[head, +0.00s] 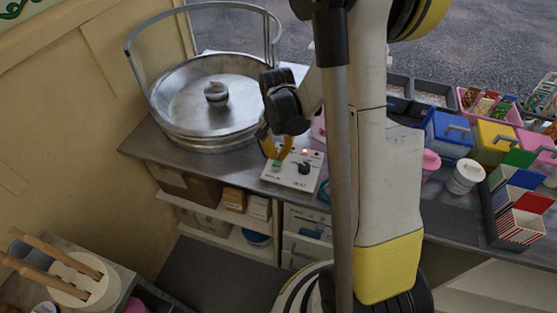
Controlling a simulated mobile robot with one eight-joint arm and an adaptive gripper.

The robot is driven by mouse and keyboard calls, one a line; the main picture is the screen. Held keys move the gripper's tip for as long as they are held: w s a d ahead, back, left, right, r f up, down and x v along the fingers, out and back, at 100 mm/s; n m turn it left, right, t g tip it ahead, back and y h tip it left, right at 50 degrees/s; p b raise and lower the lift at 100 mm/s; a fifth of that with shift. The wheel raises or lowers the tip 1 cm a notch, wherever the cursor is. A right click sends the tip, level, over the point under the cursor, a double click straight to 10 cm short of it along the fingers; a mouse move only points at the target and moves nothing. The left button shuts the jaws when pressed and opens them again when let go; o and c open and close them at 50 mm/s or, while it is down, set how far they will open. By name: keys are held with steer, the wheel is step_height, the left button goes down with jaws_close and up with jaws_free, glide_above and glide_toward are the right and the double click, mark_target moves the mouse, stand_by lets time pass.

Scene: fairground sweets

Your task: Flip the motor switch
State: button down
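A white control box (292,181) sits on the metal counter, to the right of the big steel candy-floss pan (200,96). On its top panel I see a black knob (304,168), a small red light (305,153) and a small green part at the left, which may be the motor switch (277,165). My gripper (276,155), with yellow fingers, points down at the box's left side, right above or at the green part. I cannot tell whether it touches it. The fingers are small and partly overlapped, so their opening is unclear.
A curved metal guard rail (272,38) rises around the pan. To the right on the counter (452,212) stand a white tub (466,176), blue, yellow and pink lidded bins, and a dark holder with striped bags (522,227). My arm blocks the middle of the view.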

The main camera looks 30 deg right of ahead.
mark_target(277, 164)
steer(key=shift+f+b, duration=1.6)
steer(key=shift+f, duration=0.15)
stand_by(0.9)
steer(key=shift+r+p, duration=2.35)
steer(key=shift+r, duration=1.15)
